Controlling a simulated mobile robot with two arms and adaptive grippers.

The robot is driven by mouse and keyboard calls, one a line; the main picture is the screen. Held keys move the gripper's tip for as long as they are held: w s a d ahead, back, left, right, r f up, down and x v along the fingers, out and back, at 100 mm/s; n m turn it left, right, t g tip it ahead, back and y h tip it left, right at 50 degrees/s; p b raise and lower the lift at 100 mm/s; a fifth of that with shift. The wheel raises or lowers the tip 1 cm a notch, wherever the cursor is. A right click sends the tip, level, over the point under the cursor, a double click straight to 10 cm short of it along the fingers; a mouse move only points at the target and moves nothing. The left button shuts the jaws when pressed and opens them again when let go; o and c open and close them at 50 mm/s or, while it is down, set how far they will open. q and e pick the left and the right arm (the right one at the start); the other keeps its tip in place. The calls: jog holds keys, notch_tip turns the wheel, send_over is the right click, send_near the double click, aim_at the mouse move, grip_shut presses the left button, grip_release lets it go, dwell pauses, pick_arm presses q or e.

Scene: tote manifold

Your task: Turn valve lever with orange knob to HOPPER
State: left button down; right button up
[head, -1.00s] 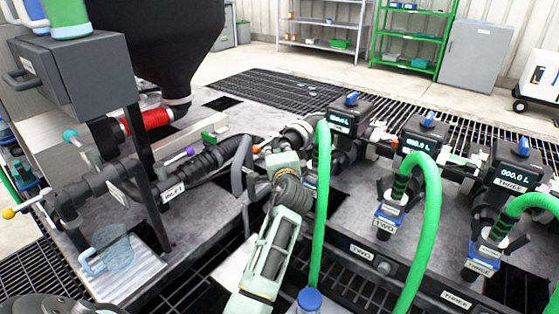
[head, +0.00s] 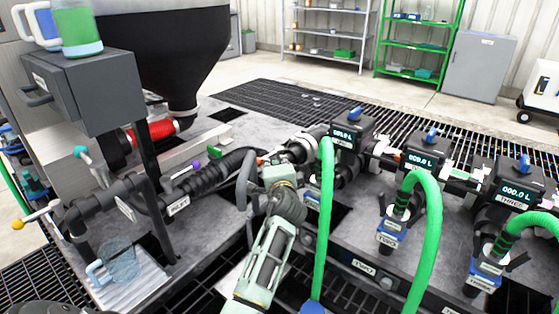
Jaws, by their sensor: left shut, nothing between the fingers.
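The valve lever's orange knob (head: 259,161) shows only as a small patch beside the end of the black ribbed hose, partly hidden by my left arm. My left gripper (head: 270,158) is at the end of the pale green arm, close to the right of the knob. It is shut and empty, and its fingertips are largely hidden by the wrist and surrounding pipes. I cannot tell whether it touches the lever. No HOPPER label is readable. The dark hopper (head: 165,60) stands at the back left. My right gripper is not in view.
Other levers have purple (head: 196,166), yellow (head: 17,224) and teal (head: 83,151) knobs. Green hoses (head: 327,220) rise close to the arm's right. Blue-topped meters (head: 431,152) line the right. A clear jug (head: 121,262) stands on a plate at front left.

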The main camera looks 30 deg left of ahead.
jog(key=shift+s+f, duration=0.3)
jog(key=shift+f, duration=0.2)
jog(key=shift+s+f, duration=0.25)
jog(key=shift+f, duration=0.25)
